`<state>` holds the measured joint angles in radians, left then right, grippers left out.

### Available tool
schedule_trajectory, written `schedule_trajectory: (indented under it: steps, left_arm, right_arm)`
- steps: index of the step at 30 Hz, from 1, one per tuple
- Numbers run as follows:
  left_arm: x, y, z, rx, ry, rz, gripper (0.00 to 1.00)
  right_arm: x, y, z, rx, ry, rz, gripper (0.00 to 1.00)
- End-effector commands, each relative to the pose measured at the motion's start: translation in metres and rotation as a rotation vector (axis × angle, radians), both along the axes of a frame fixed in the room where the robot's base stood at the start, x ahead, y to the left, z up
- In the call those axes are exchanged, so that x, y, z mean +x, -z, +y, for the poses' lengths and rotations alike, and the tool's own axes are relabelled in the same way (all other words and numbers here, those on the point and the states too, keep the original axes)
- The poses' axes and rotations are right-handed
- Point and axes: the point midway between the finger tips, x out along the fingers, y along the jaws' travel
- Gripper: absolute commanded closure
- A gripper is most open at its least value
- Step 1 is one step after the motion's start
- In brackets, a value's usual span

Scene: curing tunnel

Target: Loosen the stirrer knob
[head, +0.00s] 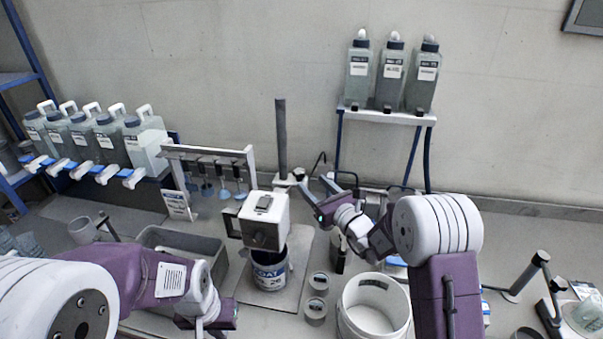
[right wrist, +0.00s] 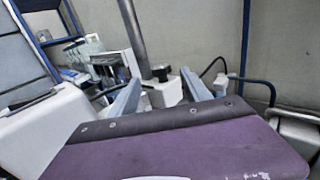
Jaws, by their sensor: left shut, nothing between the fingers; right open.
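The stirrer is a white box-shaped head (head: 264,222) over a labelled pail (head: 270,277), in front of a dark upright post (head: 281,135). A white clamp block (head: 284,184) sits low on the post. In the right wrist view a small dark knob (right wrist: 160,73) shows on the white block (right wrist: 166,92). My right gripper (head: 312,180) is open beside the post, and its fingers (right wrist: 160,79) lie either side of the knob in the picture. I cannot tell whether they touch it. My left gripper (head: 208,322) is shut and empty at the lower left, its fingertips barely visible.
A white bucket (head: 374,308) and small tins (head: 317,283) stand in front of my right arm. A grey tub (head: 160,235) is left of the stirrer. A rack of hanging tools (head: 210,155) stands behind, left of the post. A shelf (head: 390,115) holds bottles at the back.

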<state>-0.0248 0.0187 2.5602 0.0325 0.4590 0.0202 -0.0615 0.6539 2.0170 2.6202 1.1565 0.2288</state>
Motion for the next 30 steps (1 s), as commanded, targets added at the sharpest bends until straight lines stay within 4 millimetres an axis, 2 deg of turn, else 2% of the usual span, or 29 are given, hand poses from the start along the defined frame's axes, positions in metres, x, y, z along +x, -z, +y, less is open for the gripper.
schedule_trajectory:
  steps: [1,3,9,20,26,30]
  left_arm:
    - [0.0,-0.009,0.0,0.0,0.0,0.0,1.0]
    - [0.0,-0.014,0.0,0.0,0.0,0.0,1.0]
    - [0.0,-0.023,0.0,0.0,0.0,0.0,1.0]
    - [0.0,-0.024,0.0,0.0,0.0,0.0,1.0]
    - [0.0,-0.024,0.0,0.0,0.0,0.0,1.0]
    - [0.0,-0.023,0.0,0.0,0.0,0.0,1.0]
  right_arm:
    - [0.01,-0.004,0.007,0.0,-0.003,-0.001,0.44]
    - [0.023,-0.004,0.015,-0.001,-0.003,-0.001,0.44]
    - [0.05,-0.002,0.031,-0.001,-0.002,0.001,0.44]
    - [0.057,0.0,0.035,-0.001,-0.002,0.0,0.44]
    - [0.057,0.0,0.035,-0.001,-0.001,0.0,0.99]
    - [0.057,0.0,0.034,-0.001,-0.004,0.0,1.0]
